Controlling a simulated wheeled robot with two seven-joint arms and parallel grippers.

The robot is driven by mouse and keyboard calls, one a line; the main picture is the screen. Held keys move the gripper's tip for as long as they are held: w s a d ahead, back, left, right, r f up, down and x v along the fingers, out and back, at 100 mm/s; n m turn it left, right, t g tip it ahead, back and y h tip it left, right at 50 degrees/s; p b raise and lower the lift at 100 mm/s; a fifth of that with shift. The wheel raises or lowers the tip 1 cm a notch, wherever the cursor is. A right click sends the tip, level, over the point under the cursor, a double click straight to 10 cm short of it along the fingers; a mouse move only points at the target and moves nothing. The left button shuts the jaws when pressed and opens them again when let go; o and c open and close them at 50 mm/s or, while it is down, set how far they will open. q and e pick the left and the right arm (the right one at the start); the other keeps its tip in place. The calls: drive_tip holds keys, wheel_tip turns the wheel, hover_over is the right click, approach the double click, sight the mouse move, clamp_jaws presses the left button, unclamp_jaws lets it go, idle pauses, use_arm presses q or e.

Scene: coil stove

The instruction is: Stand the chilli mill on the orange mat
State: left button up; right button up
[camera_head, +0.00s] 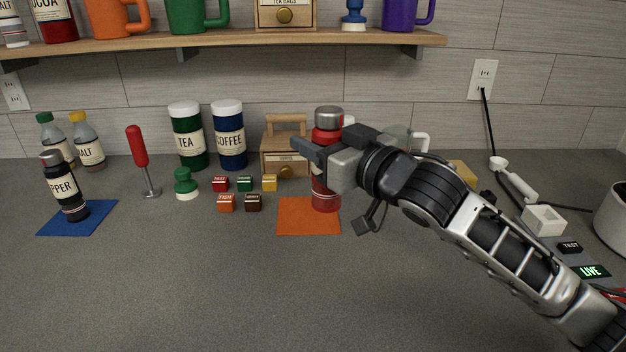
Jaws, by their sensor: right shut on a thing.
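The chilli mill (325,197) is red with a grey metal cap and looks upright. Its lower end is over the right part of the orange mat (293,216); I cannot tell whether it touches the mat. My right gripper (312,152) reaches in from the right and is shut on the mill's upper body, hiding part of it. My left gripper is not in view.
A pepper mill (65,188) stands on a blue mat (92,215) at the left. Several small coloured blocks (226,203) lie left of the orange mat. A wooden box (284,160) stands behind. The front counter is clear. A shelf (220,48) runs above.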

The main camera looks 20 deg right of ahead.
drive_tip(key=w+d+f, duration=0.2)
drive_tip(key=w+f, duration=0.6)
drive_tip(key=f, duration=0.2)
drive_tip(key=shift+w+d+f, duration=0.15)
drive_tip(key=shift+w+f, duration=0.1)
drive_tip(key=shift+f, duration=0.05)
drive_tip(key=shift+f, duration=0.2)
drive_tip(key=o, duration=1.1)
drive_tip(key=shift+r, duration=0.1)
